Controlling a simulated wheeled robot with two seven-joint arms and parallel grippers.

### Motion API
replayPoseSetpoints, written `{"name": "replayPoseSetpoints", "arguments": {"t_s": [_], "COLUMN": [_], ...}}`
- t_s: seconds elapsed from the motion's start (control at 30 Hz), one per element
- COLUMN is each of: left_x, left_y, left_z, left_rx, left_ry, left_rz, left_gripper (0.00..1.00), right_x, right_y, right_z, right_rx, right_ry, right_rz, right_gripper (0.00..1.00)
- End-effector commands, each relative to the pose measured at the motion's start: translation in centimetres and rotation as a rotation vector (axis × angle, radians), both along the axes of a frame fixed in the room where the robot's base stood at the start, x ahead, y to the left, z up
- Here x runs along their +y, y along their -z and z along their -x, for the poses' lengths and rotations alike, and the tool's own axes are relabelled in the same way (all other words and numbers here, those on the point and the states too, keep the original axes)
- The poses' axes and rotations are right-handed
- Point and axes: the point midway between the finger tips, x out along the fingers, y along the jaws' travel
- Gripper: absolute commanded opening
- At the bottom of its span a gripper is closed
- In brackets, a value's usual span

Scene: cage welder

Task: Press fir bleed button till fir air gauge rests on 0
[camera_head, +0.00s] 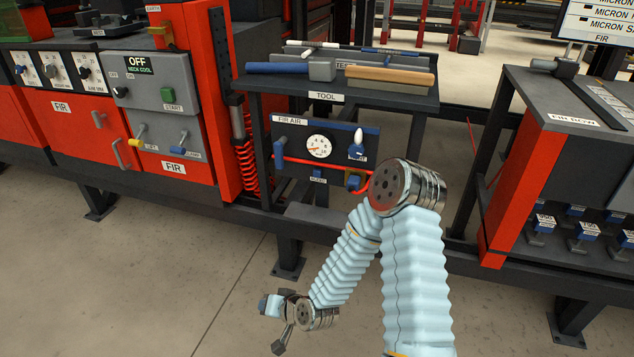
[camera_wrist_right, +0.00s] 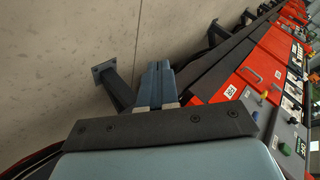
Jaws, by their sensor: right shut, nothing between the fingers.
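The fir air panel (camera_head: 285,122), blue with a FIR AIR label, is under the tool shelf in the head view. Its round white gauge (camera_head: 319,146) is at the middle; the needle is too small to read surely. The small blue bleed button (camera_head: 318,174) is below the gauge, uncovered. My right gripper (camera_head: 265,304) is low over the floor, below and left of the panel, well apart from the button. In the right wrist view its fingers (camera_wrist_right: 157,85) are together and empty, pointing along the bench front. My left gripper is out of view.
My right arm's elbow hangs just right of the panel's lower corner. A red hose and a blue valve (camera_head: 280,150) are at the panel's left. The tool shelf (camera_head: 400,98) overhangs above. Bench legs (camera_head: 288,258) stand below; open floor lies in front.

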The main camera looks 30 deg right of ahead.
Motion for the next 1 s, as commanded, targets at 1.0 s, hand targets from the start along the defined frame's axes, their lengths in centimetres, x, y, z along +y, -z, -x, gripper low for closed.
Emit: {"name": "replayPoseSetpoints", "arguments": {"t_s": [1.0], "left_x": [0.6], "left_y": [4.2], "left_z": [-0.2], "left_rx": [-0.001], "left_ry": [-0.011], "left_rz": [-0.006], "left_gripper": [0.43], "right_x": [-16.5], "right_y": [-20.5], "right_z": [-8.3], "right_rx": [-0.904], "right_ry": [0.448], "right_rz": [-0.223], "right_gripper": [0.0]}}
